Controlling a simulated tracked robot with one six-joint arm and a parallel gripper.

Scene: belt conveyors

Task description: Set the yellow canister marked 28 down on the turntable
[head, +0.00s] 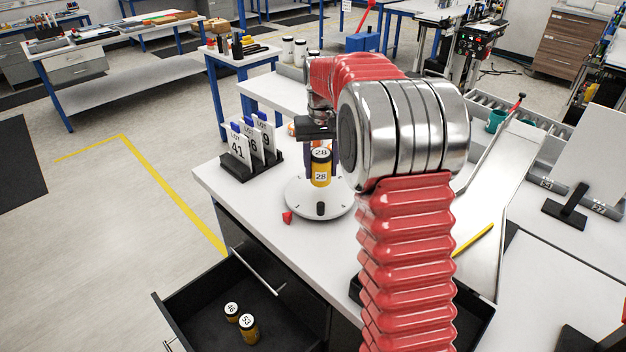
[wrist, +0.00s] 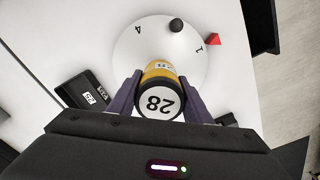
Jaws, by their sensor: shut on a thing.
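The yellow canister marked 28 (head: 320,168) has a black top with a white label and hangs upright in my gripper (head: 308,160). In the wrist view the canister (wrist: 160,88) sits between the two dark fingers of my gripper (wrist: 160,98). The turntable (head: 300,198) is a white round plate on the white bench, below the canister; it also shows in the wrist view (wrist: 135,45) with the marks 4 and 1. Whether the canister's base touches the plate is unclear.
A black knob (head: 320,209) stands on the turntable's near edge, with a red pointer (head: 287,217) beside it. A rack of LOT cards (head: 250,165) stands left. An open drawer (head: 190,300) below holds two canisters. A metal chute (head: 500,190) lies right.

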